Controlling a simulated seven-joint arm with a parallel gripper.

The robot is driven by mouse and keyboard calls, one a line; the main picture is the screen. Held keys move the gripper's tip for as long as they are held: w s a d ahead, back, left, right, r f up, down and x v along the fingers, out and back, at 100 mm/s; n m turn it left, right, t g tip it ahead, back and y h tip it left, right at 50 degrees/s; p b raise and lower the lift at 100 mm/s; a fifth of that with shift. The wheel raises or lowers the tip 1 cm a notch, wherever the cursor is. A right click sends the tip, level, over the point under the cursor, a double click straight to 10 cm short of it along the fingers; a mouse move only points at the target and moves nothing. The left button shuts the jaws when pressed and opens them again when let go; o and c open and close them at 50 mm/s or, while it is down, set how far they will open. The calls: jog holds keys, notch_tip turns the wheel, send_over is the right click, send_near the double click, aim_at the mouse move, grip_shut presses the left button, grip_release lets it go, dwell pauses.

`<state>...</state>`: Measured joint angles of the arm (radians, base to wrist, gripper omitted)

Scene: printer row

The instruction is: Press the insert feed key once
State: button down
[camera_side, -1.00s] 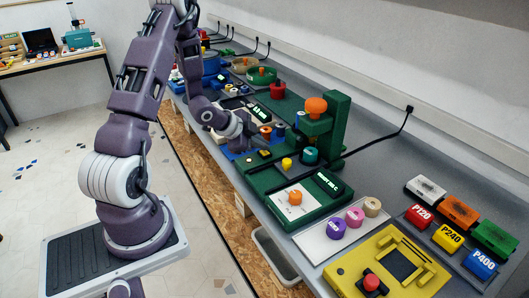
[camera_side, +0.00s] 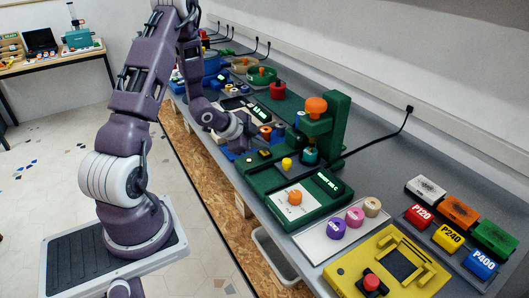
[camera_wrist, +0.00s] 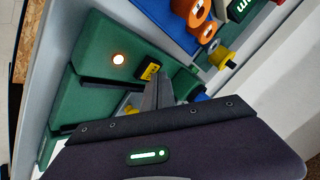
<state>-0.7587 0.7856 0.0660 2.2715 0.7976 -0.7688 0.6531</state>
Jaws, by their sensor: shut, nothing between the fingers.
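The green press (camera_side: 335,128) with an orange knob on top stands mid-bench in the side view. Its low green front block carries a small yellow marked piece (camera_side: 265,153), which looks like the feed key; I cannot read its marking. The wrist view shows this yellow piece (camera_wrist: 149,71) with a round, glowing lamp (camera_wrist: 118,59) beside it on the green surface (camera_wrist: 95,45). My gripper (camera_wrist: 164,82) is shut and empty, its tips close to the yellow piece. Contact cannot be told. In the side view my gripper (camera_side: 250,138) is just behind the front block, its tips partly hidden.
An orange-topped part (camera_side: 265,132) and a blue tray lie close by my gripper. A yellow knob (camera_side: 286,163) and a lit screen (camera_side: 328,184) are nearer the camera. A black cable crosses the bench behind the press.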

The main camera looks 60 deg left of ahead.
jog(key=shift+r, duration=0.6)
jog(key=shift+r, duration=0.1)
jog(key=shift+r, duration=2.4)
jog(key=shift+r, duration=0.1)
notch_tip(320, 180, up, 5)
jog(key=n+y, duration=0.1)
jog(key=y, duration=0.1)
send_over(262, 153)
jog(key=d, duration=0.2)
jog(key=s+d+r+n+g+y, duration=0.15)
jog(key=s+d+r+n, duration=0.25)
jog(key=s+d+r, duration=0.4)
jog(key=s+d+r+n+g+h, duration=0.1)
jog(key=s+d+h, duration=0.1)
jog(key=s+d, duration=0.5)
jog(key=s+d+r+n+g+h, duration=0.1)
jog(key=s+d+r+h, duration=0.1)
jog(key=s+d, duration=0.4)
jog(key=shift+s+d+r+n, duration=0.25)
jog(key=shift+s+d+n, duration=0.15)
jog(key=shift+s, duration=0.8)
